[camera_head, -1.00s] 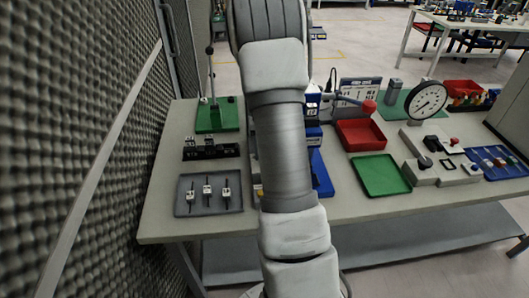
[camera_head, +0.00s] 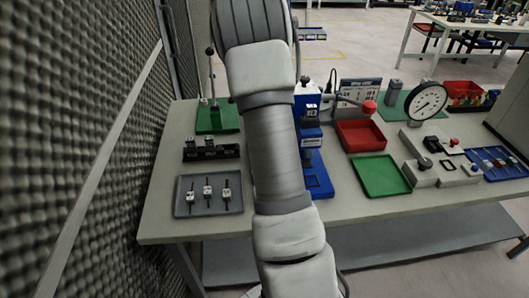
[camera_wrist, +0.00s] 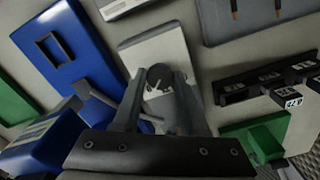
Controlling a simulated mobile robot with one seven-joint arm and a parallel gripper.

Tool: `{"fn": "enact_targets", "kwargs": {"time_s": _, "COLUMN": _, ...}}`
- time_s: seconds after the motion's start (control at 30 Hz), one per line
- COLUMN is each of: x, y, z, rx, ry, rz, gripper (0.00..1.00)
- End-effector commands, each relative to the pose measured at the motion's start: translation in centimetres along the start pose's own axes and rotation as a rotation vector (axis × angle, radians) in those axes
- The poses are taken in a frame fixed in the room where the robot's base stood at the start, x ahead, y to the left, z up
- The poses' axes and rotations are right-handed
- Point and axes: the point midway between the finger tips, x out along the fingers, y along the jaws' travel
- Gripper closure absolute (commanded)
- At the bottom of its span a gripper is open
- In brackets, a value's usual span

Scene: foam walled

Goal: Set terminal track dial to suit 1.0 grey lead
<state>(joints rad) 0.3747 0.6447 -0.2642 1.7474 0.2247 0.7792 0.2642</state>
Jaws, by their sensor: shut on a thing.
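In the wrist view, a dark round dial (camera_wrist: 158,72) with a pale pointer mark sits on a light grey block (camera_wrist: 139,52). My gripper (camera_wrist: 160,80) has its two fingers on either side of the dial and is shut on it. I cannot read the dial's setting. In the head view, my arm hides the dial and the gripper. A chart board (camera_head: 361,91) stands at the back of the bench, its text too small to read. Several leads or terminals (camera_head: 207,190) lie in a grey tray (camera_head: 181,211) at the bench's left.
A blue press (camera_head: 312,160) stands just right of my arm; its blue base (camera_wrist: 62,48) is close to the gripper. A black rack (camera_head: 229,151) and a green lever stand (camera_head: 217,122) are left. Red (camera_head: 361,136) and green trays (camera_head: 380,176) and a gauge (camera_head: 429,101) are right.

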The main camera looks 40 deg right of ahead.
Motion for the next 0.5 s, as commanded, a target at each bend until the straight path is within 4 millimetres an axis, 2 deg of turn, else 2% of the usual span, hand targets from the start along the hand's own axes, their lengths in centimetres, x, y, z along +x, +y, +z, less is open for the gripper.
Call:
{"fn": "enact_targets", "kwargs": {"time_s": 0.27, "x": -0.08, "y": -0.03, "z": -0.06, "rx": 0.003, "ry": 0.002, "rz": -0.002, "gripper": 1.00}}
{"fn": "enact_targets", "kwargs": {"time_s": 0.3, "x": -0.08, "y": -0.03, "z": -0.06, "rx": 0.002, "ry": 0.002, "rz": -0.002, "gripper": 0.51}}
{"fn": "enact_targets", "kwargs": {"time_s": 0.43, "x": -0.06, "y": -0.02, "z": -0.05, "rx": 0.002, "ry": 0.001, "rz": -0.001, "gripper": 0.29}}
{"fn": "enact_targets", "kwargs": {"time_s": 0.5, "x": -0.05, "y": -0.01, "z": -0.04, "rx": 0.001, "ry": 0.001, "rz": -0.001, "gripper": 0.29}}
